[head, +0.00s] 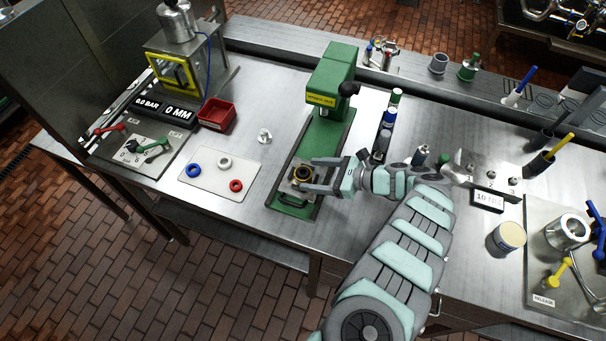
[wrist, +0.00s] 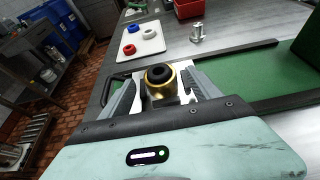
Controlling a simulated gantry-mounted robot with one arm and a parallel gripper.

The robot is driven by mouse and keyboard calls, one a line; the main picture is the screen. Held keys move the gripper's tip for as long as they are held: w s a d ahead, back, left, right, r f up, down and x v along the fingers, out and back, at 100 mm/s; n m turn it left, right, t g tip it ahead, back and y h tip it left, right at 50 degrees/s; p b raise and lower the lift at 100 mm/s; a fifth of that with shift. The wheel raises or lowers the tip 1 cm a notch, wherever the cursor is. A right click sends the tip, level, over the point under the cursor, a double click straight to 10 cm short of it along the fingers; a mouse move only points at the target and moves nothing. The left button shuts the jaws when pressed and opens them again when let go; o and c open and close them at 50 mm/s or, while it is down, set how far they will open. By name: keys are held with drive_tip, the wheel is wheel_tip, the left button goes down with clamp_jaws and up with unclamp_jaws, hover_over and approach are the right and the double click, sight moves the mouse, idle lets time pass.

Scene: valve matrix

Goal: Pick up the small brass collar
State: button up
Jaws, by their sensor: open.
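The small brass collar (head: 302,173) sits at the front end of the green press base (head: 332,143). In the wrist view the brass collar (wrist: 160,82) has a black ring in its top opening and stands between the two fingers. My gripper (head: 312,174) is open around the collar, reaching in from the right in the head view. In the wrist view the gripper (wrist: 158,88) has one finger on each side of the collar, and I cannot tell whether they touch it. The collar's lower part is partly hidden by the gripper body.
The green press head (head: 333,80) rises behind the collar. A white mat (head: 212,180) with blue, white and red rings lies to the left, near a red bin (head: 217,115). A small metal fitting (head: 264,136) stands between mat and press. Bottles (head: 390,115) stand right of the press.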

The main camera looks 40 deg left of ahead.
drive_tip(key=shift+x, duration=1.2)
drive_tip(key=shift+d, duration=0.1)
drive_tip(key=shift+c, duration=0.4)
drive_tip(key=shift+r, duration=0.1)
clamp_jaws()
